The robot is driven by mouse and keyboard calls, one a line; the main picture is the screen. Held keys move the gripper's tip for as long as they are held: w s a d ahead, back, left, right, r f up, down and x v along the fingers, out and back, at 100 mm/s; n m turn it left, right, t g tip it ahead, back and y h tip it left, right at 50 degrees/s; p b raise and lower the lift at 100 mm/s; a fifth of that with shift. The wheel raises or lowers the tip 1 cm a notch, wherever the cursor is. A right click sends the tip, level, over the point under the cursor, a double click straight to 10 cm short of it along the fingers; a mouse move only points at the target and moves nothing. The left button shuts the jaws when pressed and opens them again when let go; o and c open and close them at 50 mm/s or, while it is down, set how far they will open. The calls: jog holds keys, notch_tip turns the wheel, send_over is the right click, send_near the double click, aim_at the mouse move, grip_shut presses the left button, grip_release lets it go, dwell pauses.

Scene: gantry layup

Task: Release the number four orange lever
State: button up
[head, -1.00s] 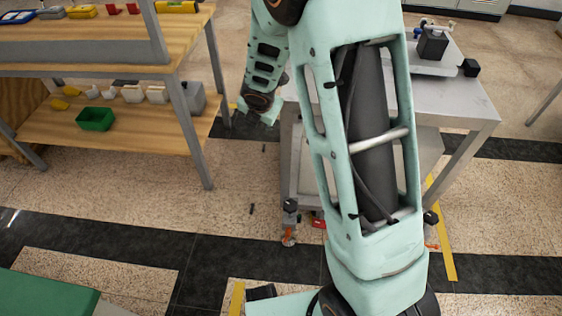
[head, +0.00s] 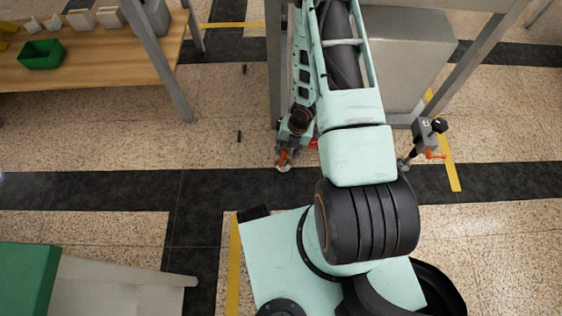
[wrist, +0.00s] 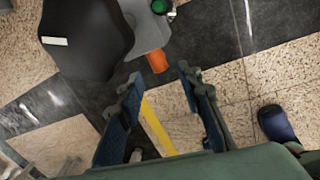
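An orange lever (head: 284,156) sits at the foot of the cart's left caster in the head view, just below my gripper (head: 296,128). In the wrist view an orange lever (wrist: 157,61) projects from a grey bracket (wrist: 146,25), slightly ahead of and between the fingertips of my gripper (wrist: 160,77). The fingers are apart, with nothing between their pads. A second orange lever (head: 434,154) is on the cart's right caster. I cannot read a number on either lever.
The metal cart (head: 408,55) stands beyond the casters. A wooden workbench (head: 110,68) with a green bin (head: 41,55) is at the upper left. A green-topped grey unit (head: 22,280) is at the lower left. Open floor lies between. A dark blue rounded object (wrist: 276,124) is at the wrist view's right.

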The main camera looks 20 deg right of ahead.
aim_at(281, 163)
jog(key=f+b, duration=0.1)
jog(key=f, duration=0.2)
jog(key=a+f+b, duration=0.1)
jog(key=f, duration=0.2)
jog(key=f+b, duration=0.2)
jog(key=f, duration=0.2)
jog(key=shift+w+a, duration=0.3)
jog(key=shift+w, duration=0.1)
jog(key=shift+c, duration=0.3)
grip_shut()
